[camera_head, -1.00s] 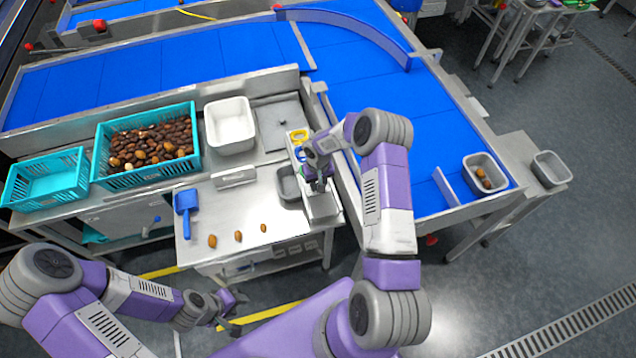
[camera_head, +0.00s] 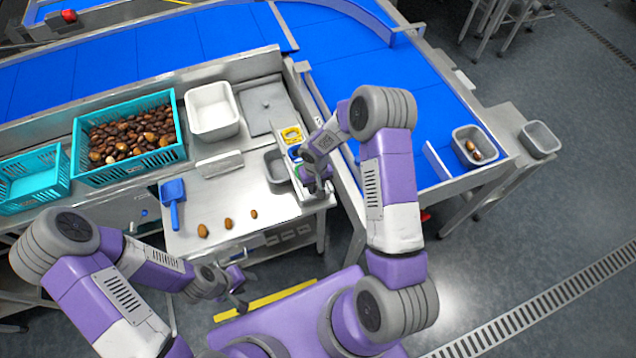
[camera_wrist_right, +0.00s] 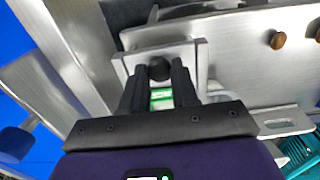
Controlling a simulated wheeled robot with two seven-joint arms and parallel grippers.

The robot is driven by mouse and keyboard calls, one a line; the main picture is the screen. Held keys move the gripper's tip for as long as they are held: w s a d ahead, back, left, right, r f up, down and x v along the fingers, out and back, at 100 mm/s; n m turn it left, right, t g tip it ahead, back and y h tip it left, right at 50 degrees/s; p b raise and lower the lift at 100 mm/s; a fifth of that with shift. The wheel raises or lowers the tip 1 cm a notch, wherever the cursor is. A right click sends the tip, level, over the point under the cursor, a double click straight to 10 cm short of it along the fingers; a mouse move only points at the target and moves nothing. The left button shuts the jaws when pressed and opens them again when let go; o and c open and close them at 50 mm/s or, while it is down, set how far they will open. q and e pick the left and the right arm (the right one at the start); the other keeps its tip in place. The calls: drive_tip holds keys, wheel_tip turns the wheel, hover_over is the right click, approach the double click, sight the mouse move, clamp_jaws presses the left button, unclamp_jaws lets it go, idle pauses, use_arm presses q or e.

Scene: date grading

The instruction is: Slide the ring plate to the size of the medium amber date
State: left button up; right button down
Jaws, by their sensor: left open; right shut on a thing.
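Three dates lie in a row on the steel table: a larger one (camera_head: 203,230) at left, a mid-sized amber one (camera_head: 228,223), and a smaller one (camera_head: 254,214) at right. At the table's right side is a narrow metal fixture with a yellow ring (camera_head: 291,134) and blue and green parts. The ring plate is mostly hidden by my right arm. My right gripper (camera_head: 316,184) is over the fixture's near part; the right wrist view shows its fingers shut on a black knob (camera_wrist_right: 159,69). My left gripper (camera_head: 240,290) is open and empty, in front of the table.
A blue scoop (camera_head: 173,198) lies left of the dates. A grey tray (camera_head: 275,167) sits left of the fixture. Behind are a white bin (camera_head: 212,108) and a teal crate (camera_head: 125,174) of dates. A blue conveyor (camera_head: 425,110) runs to the right.

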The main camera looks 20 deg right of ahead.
drive_tip(key=c, duration=0.8)
unclamp_jaws()
drive_tip(key=shift+c, duration=0.2)
wheel_tip(320, 180, up, 8)
drive_tip(key=shift+f, duration=0.2)
drive_tip(key=s+a+f+y+b, duration=0.1)
drive_tip(key=s+a+f+b, duration=0.2)
drive_tip(key=s+f, duration=0.3)
drive_tip(key=s+a+f+m+y+b, duration=0.1)
drive_tip(key=s+a+f+b, duration=0.3)
drive_tip(key=f, duration=0.4)
drive_tip(key=s+a+f+y+b, duration=0.2)
drive_tip(key=s+a+f+b, duration=0.2)
drive_tip(key=s+f, duration=0.4)
drive_tip(key=shift+s+a+m+t, duration=0.3)
drive_tip(key=shift+s+a+m, duration=0.05)
drive_tip(key=shift+a+m, duration=0.1)
